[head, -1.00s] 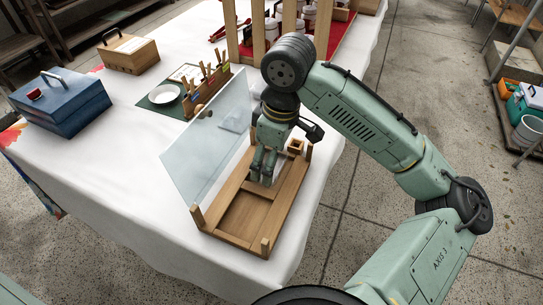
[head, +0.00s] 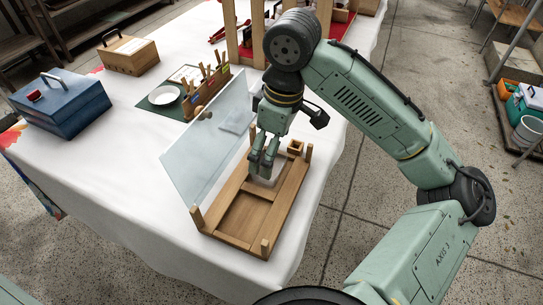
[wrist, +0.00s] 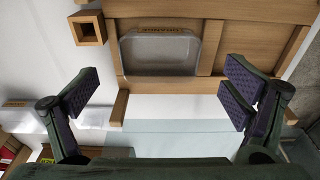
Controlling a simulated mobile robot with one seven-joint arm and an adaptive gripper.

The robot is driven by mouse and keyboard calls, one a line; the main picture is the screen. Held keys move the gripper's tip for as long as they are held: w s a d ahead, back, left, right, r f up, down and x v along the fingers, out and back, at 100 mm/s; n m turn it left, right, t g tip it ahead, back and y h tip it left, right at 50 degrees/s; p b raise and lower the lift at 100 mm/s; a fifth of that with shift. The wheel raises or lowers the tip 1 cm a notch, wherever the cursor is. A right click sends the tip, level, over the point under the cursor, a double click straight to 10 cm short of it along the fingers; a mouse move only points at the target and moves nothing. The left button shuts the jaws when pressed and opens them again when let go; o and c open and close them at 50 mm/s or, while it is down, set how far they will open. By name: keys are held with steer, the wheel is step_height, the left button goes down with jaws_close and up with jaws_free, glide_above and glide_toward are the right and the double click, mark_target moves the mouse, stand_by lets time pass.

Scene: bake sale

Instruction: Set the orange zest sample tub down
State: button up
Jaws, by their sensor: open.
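The orange zest sample tub (wrist: 160,52) is a clear tub with a label on its far edge in the wrist view. It rests in a compartment of the low wooden frame (wrist: 215,25), beside a wooden divider. In the head view the frame (head: 277,222) lies on the white table and my fingers partly hide the tub. My gripper (head: 263,160) is above the tub. In the wrist view my gripper (wrist: 160,85) is open, its two fingers spread wide and empty, apart from the tub.
A tilted clear panel (head: 195,150) with a knob stands along the frame's left side. A small square wooden holder (head: 296,147) is at the frame's far end. A brush rack (head: 207,92), plate (head: 164,94) and blue box (head: 62,102) lie farther left. The front-left tablecloth is clear.

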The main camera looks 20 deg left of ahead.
step_height(320, 180, up, 8)
steer(key=d, duration=0.1)
steer(key=shift+r, duration=0.15)
